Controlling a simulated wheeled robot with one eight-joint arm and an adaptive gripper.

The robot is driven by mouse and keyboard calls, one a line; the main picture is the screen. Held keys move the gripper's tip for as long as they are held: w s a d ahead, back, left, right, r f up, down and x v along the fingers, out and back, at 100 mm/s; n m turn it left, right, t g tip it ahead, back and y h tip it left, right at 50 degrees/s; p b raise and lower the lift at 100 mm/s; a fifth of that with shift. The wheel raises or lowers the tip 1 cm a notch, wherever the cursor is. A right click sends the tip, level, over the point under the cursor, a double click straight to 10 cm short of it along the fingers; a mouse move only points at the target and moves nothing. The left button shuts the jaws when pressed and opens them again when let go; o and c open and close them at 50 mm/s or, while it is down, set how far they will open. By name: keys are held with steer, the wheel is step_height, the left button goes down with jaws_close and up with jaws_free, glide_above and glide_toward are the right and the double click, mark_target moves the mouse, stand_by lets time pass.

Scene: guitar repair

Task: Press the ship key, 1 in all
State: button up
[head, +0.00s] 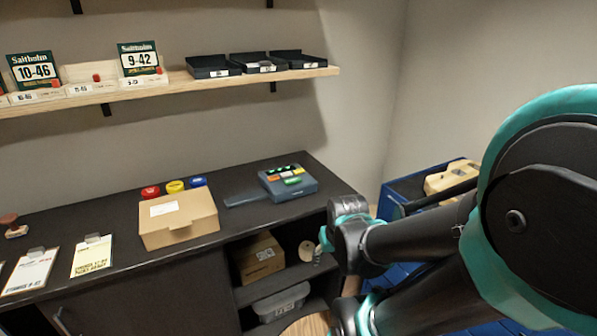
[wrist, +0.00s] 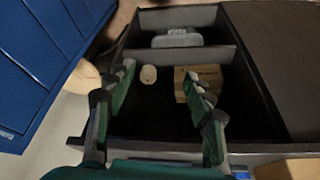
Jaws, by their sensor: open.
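The key device (head: 288,182) is a blue-grey box on the dark counter, near its right end. Its top has small green displays, a row of coloured keys and a larger green key (head: 292,181). The labels are too small to read, so I cannot tell which is the ship key. My gripper (wrist: 160,92) is open and empty in the wrist view, its two green-and-dark fingers apart. It points toward the open shelves under the counter. In the head view my arm is right of and in front of the device, the gripper mostly hidden. The device is not recognisable in the wrist view.
A cardboard box (head: 178,218) and red, yellow and blue round items stand left of the device. Below, shelves hold a carton (head: 259,257), a roll (head: 306,250) and a grey bin (head: 281,302). A blue container (head: 400,187) stands right. A wall shelf (head: 190,80) hangs above.

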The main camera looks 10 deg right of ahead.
jaws_close()
stand_by(1.4)
